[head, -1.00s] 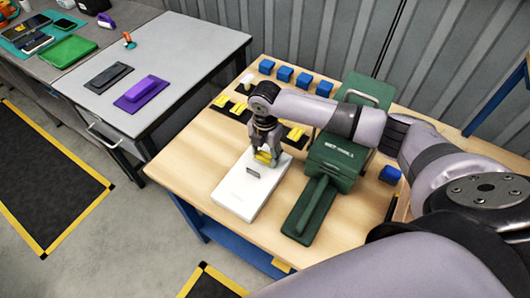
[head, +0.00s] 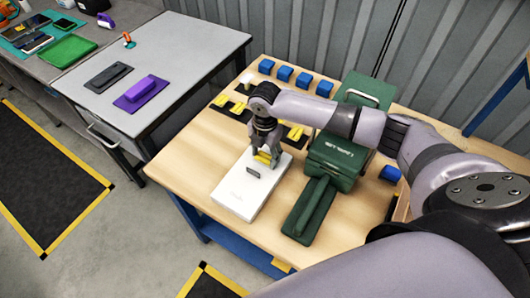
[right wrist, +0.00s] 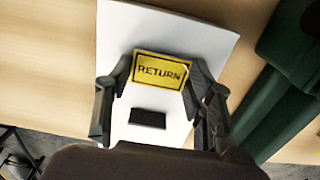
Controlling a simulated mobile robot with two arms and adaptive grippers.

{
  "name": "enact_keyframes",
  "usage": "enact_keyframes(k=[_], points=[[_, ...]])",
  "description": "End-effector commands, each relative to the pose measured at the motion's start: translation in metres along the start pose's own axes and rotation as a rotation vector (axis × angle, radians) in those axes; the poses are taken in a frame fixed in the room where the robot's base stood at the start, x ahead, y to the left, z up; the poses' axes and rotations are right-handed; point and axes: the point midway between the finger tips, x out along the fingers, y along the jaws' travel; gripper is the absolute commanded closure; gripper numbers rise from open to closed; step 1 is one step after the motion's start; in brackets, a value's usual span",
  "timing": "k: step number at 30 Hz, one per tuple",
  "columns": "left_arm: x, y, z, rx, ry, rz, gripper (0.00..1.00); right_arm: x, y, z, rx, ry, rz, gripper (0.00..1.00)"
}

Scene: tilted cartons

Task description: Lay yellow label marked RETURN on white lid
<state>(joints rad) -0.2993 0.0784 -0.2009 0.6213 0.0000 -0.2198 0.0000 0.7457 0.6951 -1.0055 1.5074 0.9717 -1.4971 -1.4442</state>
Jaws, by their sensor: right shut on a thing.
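The yellow label marked RETURN (right wrist: 161,70) is between the fingers of my right gripper (right wrist: 159,85), which is shut on it. In the head view the label (head: 263,157) shows as a small yellow patch at the fingertips of the right gripper (head: 262,158). The white lid (head: 237,199) lies flat on the wooden table, and the label is over its far part. The lid (right wrist: 190,34) fills the middle of the right wrist view. I cannot tell whether the label touches the lid. My left gripper is not in view.
A small dark bar (head: 253,171) lies on the lid. A green device with a long handle (head: 312,208) stands right of the lid. Several yellow pieces (head: 239,107) on dark pads and several blue blocks (head: 284,74) sit behind. Bare wood (head: 188,160) is left of the lid.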

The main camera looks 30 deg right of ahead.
Motion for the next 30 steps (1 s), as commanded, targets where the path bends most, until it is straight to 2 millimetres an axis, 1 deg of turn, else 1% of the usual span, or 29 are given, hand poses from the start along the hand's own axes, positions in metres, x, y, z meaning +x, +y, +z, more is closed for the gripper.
enact_keyframes(k=[14,15,25,30], points=[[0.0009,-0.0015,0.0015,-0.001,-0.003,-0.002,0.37,0.0024,0.0000,-0.0002,0.000,0.000,0.000,0.58],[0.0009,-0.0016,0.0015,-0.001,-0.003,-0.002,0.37,0.0024,-0.0001,-0.0002,0.000,0.000,0.000,0.50],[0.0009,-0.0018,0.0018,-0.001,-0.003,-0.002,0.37,0.0023,0.0000,-0.0001,0.000,0.000,0.000,0.28],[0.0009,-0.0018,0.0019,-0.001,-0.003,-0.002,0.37,0.0022,0.0000,-0.0001,0.000,0.000,0.000,0.28]])
